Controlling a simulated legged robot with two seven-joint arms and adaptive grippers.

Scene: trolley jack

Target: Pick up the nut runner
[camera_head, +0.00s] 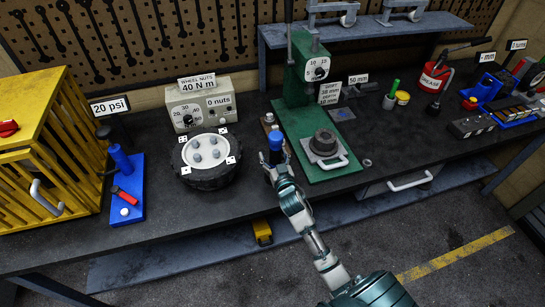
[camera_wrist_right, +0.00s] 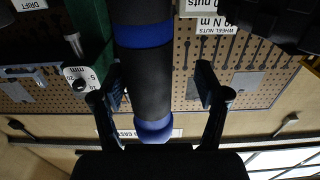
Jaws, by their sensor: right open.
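The nut runner (camera_head: 275,141) is a dark tool with a blue top, standing upright on the bench in front of the green press. It also shows in the right wrist view (camera_wrist_right: 146,75) as a black cylinder with blue bands. My right gripper (camera_head: 277,166) is at the nut runner, reaching in from the front. In the wrist view the two fingers of my right gripper (camera_wrist_right: 160,103) are spread on either side of its blue end, with a visible gap at the right finger. The lower part of the tool is hidden by the gripper in the head view. My left gripper is not in view.
A wheel (camera_head: 208,158) with nuts lies left of the tool, with a torque control box (camera_head: 199,106) behind it. The green press (camera_head: 303,88) stands close behind on the right. A yellow cage (camera_head: 45,140) and blue tool stand (camera_head: 127,190) are at left.

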